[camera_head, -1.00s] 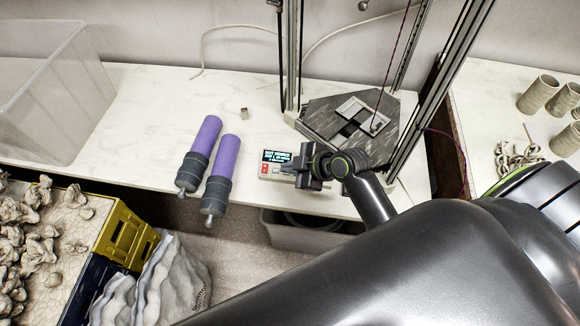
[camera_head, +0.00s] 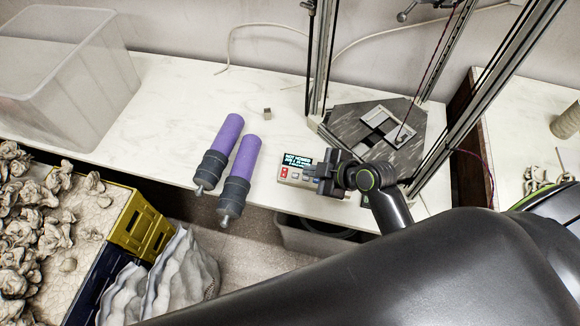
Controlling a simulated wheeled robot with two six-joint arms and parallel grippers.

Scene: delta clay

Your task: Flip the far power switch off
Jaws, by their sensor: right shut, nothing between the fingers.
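A small pale control box (camera_head: 310,184) with a lit display (camera_head: 297,160) stands near the front edge of the white table. Red marks (camera_head: 284,173) show at its left end, below the display; they are too small to tell which switch is which or how it is set. My right gripper (camera_head: 318,172) is dark, shut and empty. It is at the right end of the box and covers part of it. I cannot tell whether it touches the box. My left gripper is not in view.
Two purple-and-grey cylinders (camera_head: 239,165) lie left of the box. A metal frame with a dark triangular bed (camera_head: 350,128) stands behind it. A clear bin (camera_head: 70,80) is at the far left. A small metal cube (camera_head: 267,113) sits on otherwise clear table.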

